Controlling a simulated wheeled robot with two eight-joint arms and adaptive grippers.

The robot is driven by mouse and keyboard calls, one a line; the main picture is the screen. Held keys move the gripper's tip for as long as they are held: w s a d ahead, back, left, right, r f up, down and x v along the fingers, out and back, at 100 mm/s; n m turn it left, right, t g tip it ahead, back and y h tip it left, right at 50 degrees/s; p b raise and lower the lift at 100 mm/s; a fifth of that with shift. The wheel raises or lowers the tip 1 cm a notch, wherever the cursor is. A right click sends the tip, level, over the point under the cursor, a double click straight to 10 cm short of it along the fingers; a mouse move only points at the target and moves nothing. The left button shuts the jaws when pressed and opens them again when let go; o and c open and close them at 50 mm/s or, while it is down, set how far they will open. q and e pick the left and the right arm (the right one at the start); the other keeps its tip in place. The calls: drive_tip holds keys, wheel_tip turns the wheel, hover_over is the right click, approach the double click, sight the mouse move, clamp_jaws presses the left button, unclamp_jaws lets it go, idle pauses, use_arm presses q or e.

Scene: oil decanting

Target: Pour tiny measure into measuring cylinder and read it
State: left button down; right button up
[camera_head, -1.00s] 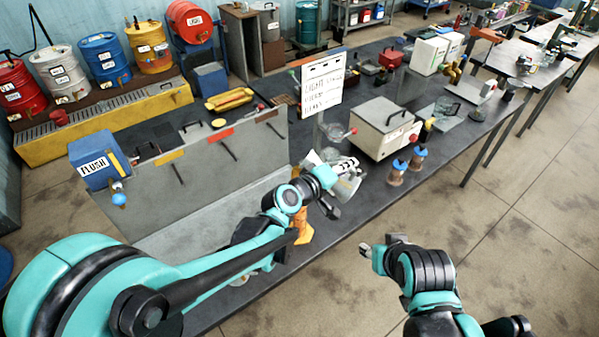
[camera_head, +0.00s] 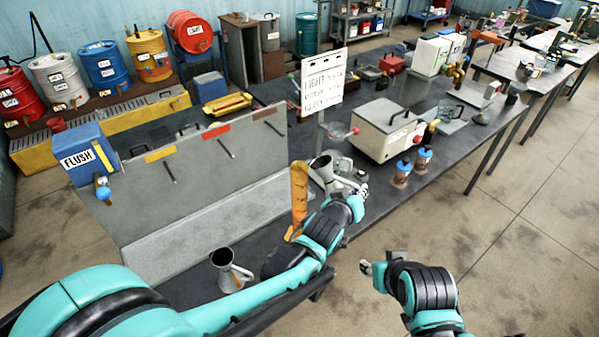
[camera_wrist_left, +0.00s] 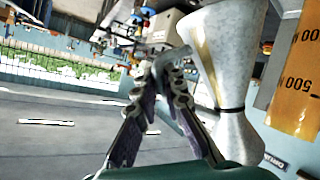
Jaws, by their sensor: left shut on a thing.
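My left gripper (camera_head: 352,186) is shut on a grey metal measure (camera_head: 322,168) with a flared mouth, held above the bench. In the left wrist view the measure (camera_wrist_left: 232,75) stands beside the shut fingers (camera_wrist_left: 160,78); the gripped part is hard to make out. The amber measuring cylinder (camera_head: 299,192) stands upright just left of the held measure, its foot partly behind my arm. Its printed marks show in the left wrist view (camera_wrist_left: 298,75), but no liquid level is readable. A second metal measure (camera_head: 230,272) stands at the front left. My right gripper (camera_head: 367,266) is beyond the bench's front edge; its jaw opening is unclear.
A lettered sign (camera_head: 323,80) rises behind the cylinder. A white box (camera_head: 386,130) and two blue-capped jars (camera_head: 402,173) stand to the right. Coloured drums line the back left.

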use_arm(q)
wheel_tip(320, 180, down, 7)
drive_tip(key=d+m+t+y+b, duration=0.1)
drive_tip(key=m+y+b, duration=0.1)
drive_tip(key=b, duration=0.4)
drive_tip(key=shift+s+m+t+b, duration=0.3)
drive_tip(key=shift+m, duration=0.5)
use_arm(e)
wheel_tip(320, 180, down, 7)
drive_tip(key=shift+f, duration=0.15)
